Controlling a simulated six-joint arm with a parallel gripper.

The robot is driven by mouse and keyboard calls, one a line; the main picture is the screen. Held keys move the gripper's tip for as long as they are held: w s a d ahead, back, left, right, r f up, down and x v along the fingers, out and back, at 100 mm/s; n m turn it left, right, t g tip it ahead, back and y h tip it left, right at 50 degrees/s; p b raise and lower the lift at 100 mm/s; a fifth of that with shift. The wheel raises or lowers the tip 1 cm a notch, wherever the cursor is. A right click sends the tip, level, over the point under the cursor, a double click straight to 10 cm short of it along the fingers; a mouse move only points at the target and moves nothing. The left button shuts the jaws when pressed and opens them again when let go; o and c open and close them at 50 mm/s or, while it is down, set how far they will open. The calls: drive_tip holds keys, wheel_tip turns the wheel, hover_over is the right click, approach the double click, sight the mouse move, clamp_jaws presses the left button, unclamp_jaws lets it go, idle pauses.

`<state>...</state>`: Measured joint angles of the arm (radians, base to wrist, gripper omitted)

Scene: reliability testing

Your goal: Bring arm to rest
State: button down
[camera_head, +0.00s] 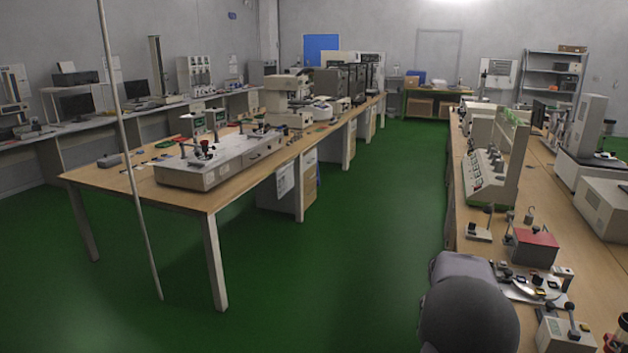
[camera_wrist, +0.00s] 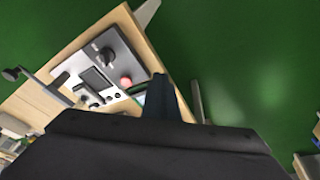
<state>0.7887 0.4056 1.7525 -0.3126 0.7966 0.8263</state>
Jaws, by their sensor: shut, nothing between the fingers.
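My gripper (camera_wrist: 161,82) shows in the wrist view as a dark tapered shape rising from a broad black body at the bottom of the picture. Its fingers are together with nothing between them. It is over green floor and the edge of a wooden bench, and it appears to touch nothing. In the head view, a rounded grey part of my arm (camera_head: 468,312) is at the bottom, beside the left edge of the right bench. The gripper itself cannot be made out there.
The right bench (camera_head: 590,262) carries a red-topped box (camera_head: 533,246) and several instruments close to my arm. The green floor (camera_head: 370,235) between the benches is clear. A thin pole (camera_head: 128,150) stands at left.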

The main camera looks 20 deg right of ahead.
drive_tip(key=w+a+r+n+y+p, duration=0.15)
drive_tip(key=a+n, duration=0.35)
drive_tip(key=a, duration=0.7)
drive_tip(key=a+r+n+y+p, duration=0.15)
drive_tip(key=a+n, duration=0.25)
drive_tip(key=a, duration=0.8)
drive_tip(key=s+a+n+p, duration=0.2)
drive_tip(key=s+a+n, duration=0.5)
drive_tip(key=a, duration=0.6)
drive_tip(key=shift+s+a+f+y+p, duration=0.25)
drive_tip(key=shift+s+y+p, duration=0.05)
drive_tip(key=shift+s, duration=0.7)
